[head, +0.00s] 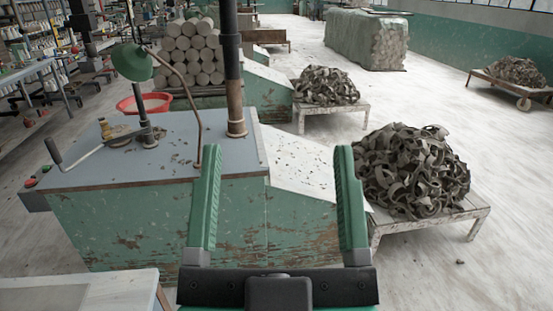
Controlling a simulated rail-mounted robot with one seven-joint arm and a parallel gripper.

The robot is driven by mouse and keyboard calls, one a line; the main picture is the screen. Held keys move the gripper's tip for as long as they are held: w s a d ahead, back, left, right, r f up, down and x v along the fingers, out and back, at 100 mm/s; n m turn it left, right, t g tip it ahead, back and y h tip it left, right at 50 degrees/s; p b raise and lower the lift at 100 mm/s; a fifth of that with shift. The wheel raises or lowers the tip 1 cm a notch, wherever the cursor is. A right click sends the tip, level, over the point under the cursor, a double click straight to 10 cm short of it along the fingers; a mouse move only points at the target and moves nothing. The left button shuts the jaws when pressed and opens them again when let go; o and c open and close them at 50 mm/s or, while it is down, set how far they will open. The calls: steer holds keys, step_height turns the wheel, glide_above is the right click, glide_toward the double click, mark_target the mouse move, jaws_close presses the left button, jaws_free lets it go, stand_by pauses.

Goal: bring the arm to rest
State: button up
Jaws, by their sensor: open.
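My gripper (278,152) is at the bottom centre of the head view. Its two green ribbed fingers point up and away and stand wide apart. Nothing is held between them. Behind the fingers, in the picture, is a worn green machine cabinet (130,225) with a grey top. The left finger overlaps the cabinet's front. The right finger overlaps the cabinet's right end, beside a heap of grey clay trimmings (412,172). I cannot tell how far the fingers are from the cabinet. The rest of my arm is not in view.
The heap lies on a low white table (455,213); another heap (325,85) lies on a table behind. A dark post (233,70) and a green lamp (131,62) rise from the cabinet. A pale table corner (110,292) is at lower left.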

step_height(320, 180, up, 41)
steer(key=p, duration=4)
steer(key=shift+a+y+p, duration=0.35)
steer(key=shift+y, duration=0.05)
steer(key=shift+r, duration=0.1)
